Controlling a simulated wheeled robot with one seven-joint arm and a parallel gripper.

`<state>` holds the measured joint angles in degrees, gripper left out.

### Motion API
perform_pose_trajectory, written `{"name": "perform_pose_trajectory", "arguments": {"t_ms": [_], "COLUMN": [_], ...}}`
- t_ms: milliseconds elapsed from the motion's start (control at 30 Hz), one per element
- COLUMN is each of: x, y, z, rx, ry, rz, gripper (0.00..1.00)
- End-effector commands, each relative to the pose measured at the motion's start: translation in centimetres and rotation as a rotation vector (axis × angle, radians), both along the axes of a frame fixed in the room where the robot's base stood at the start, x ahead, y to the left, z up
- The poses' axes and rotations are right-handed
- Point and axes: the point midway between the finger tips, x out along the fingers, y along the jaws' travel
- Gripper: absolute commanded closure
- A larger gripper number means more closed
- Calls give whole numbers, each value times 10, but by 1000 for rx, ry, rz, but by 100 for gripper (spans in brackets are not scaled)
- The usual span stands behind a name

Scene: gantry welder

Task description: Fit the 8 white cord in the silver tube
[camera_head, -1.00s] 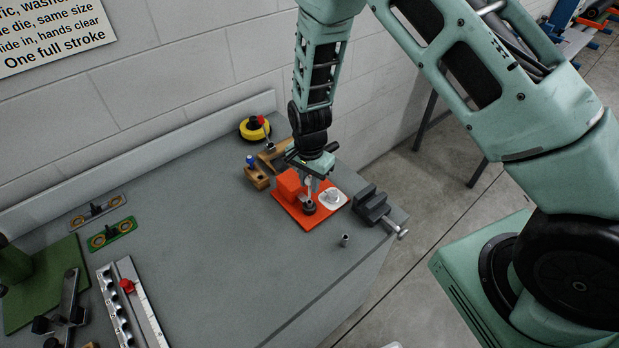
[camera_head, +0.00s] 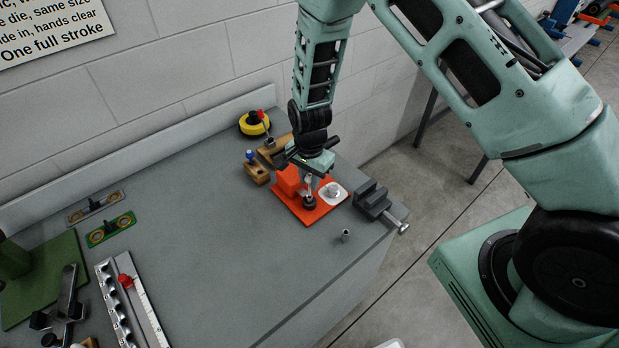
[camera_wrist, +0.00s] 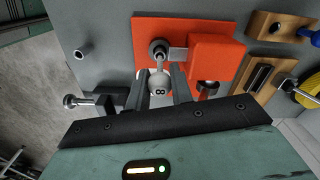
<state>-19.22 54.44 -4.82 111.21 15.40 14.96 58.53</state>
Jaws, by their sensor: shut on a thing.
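My gripper (camera_head: 312,183) is over the red plate (camera_head: 322,212) at the bench's far right. In the wrist view its two dark fingers (camera_wrist: 160,88) are closed around a pale, rounded piece (camera_wrist: 158,87) with two dark spots. A pale stem runs from it to a round dark-and-silver ring (camera_wrist: 159,49) on the red plate. I cannot tell whether this piece is the white cord. A short silver tube (camera_head: 345,236) stands upright on the bare bench in front of the plate. It also shows in the wrist view (camera_wrist: 82,52), apart from my gripper.
A red block (camera_wrist: 215,57) stands on the plate beside the fingers. A dark vise (camera_head: 372,199) is to its right. Wooden holders (camera_head: 257,173) and a yellow ring (camera_head: 254,126) lie behind. The bench middle (camera_head: 215,235) is clear.

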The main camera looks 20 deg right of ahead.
Motion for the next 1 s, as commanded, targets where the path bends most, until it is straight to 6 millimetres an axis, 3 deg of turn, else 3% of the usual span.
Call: {"name": "perform_pose_trajectory", "arguments": {"t_ms": [1000], "x": [0], "y": [0], "z": [-23], "rx": [0], "ry": [0], "rz": [0], "gripper": [98]}}
